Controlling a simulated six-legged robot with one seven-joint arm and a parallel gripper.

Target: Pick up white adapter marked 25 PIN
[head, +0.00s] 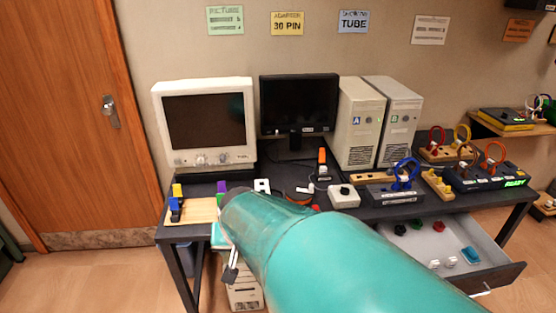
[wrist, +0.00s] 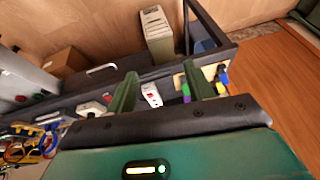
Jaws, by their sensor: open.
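A small white block (head: 262,186) with dark marks stands on the dark desk just beyond my arm in the head view. In the wrist view a white piece with a red spot (wrist: 151,95) shows between my fingers, farther off and not touched. I cannot read 25 PIN on either, nor tell whether they are the same piece. My gripper (wrist: 160,69) is open and empty, its two green fingers apart. In the head view my arm hides most of it.
A wooden block with yellow and blue pieces (head: 190,211) sits at the desk's left corner. A white box with a knob (head: 344,196) stands right of my arm. The open drawer (head: 487,272) juts out at right. A yellow wall sign (head: 287,24) reads ADAPTER 30 PIN.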

